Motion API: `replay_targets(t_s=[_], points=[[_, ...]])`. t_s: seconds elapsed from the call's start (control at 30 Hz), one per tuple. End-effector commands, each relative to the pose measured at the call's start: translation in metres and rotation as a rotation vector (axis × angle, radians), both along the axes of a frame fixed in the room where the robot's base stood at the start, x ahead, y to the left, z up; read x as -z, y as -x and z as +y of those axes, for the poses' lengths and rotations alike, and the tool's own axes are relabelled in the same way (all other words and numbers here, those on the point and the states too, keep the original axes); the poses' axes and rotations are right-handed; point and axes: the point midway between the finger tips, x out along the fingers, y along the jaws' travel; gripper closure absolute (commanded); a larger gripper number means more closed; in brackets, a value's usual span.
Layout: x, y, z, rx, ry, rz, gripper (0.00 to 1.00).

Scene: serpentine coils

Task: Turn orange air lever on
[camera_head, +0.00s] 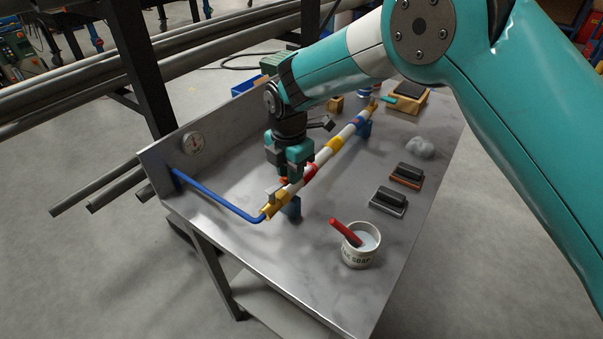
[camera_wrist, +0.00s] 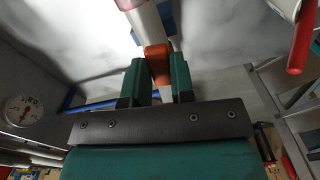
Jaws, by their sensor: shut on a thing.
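A white pipe (camera_head: 321,159) with yellow, red and blue fittings runs across the metal bench on blue supports. My gripper (camera_head: 287,182) is over the near end of this pipe, pointing down. In the wrist view, my two teal fingers (camera_wrist: 158,75) are closed around the orange lever (camera_wrist: 157,58), with one finger on each side. The pale pipe (camera_wrist: 147,20) runs away beyond the lever there. In the head view the gripper mostly hides the lever, so I cannot tell its angle.
A blue pipe (camera_head: 217,199) bends from the back plate, near a gauge (camera_head: 193,143), to the pipe's near end. A soap cup (camera_head: 361,246) with a red-handled tool stands at the front right. Brushes (camera_head: 388,201) lie right of the pipe. The bench's front left is clear.

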Motion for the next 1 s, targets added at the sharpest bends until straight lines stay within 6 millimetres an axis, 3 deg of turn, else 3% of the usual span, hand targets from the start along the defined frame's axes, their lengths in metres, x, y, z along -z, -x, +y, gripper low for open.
replay_targets(t_s=[0.33, 0.9, 0.93, 1.0], points=[[-0.0021, -0.0081, 0.0070, -0.141, -0.007, -0.010, 1.00], [-0.0031, -0.0093, 0.0080, -0.171, -0.009, -0.011, 1.00], [-0.0031, -0.0094, 0.0081, -0.171, -0.009, -0.011, 0.70], [-0.0028, -0.0091, 0.0080, -0.170, -0.008, -0.011, 0.54]])
